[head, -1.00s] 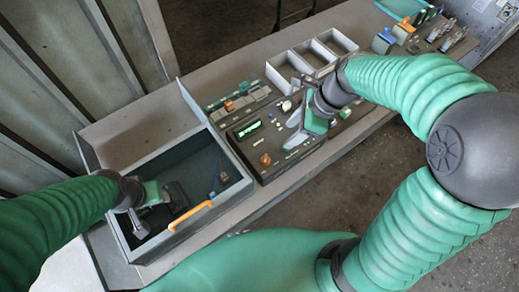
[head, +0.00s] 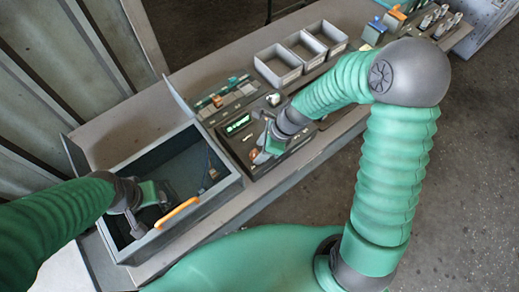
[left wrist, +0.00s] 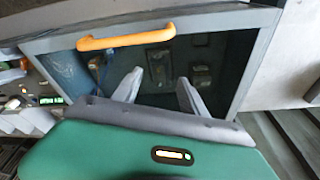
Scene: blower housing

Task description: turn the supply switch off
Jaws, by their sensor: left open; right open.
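The dark control panel (head: 229,142) with a lit green display (head: 238,124) lies on the bench, right of the open housing. A small orange-brown knob (head: 253,154) shows at its front, partly hidden by my right gripper. I cannot tell whether this is the supply switch, or how the switch is set. My right gripper (head: 259,141) is open, low over the front of the panel; contact cannot be told. My left gripper (head: 150,208) is open inside the grey housing; its spread fingers show in the left wrist view (left wrist: 157,86), with nothing between them.
The open grey housing (head: 208,201) has an orange handle (head: 177,213) on its front wall. A row of terminals (head: 222,98) lies behind the panel. Empty grey bins (head: 277,66) stand behind to the right. Bare bench (head: 125,135) is free behind the housing.

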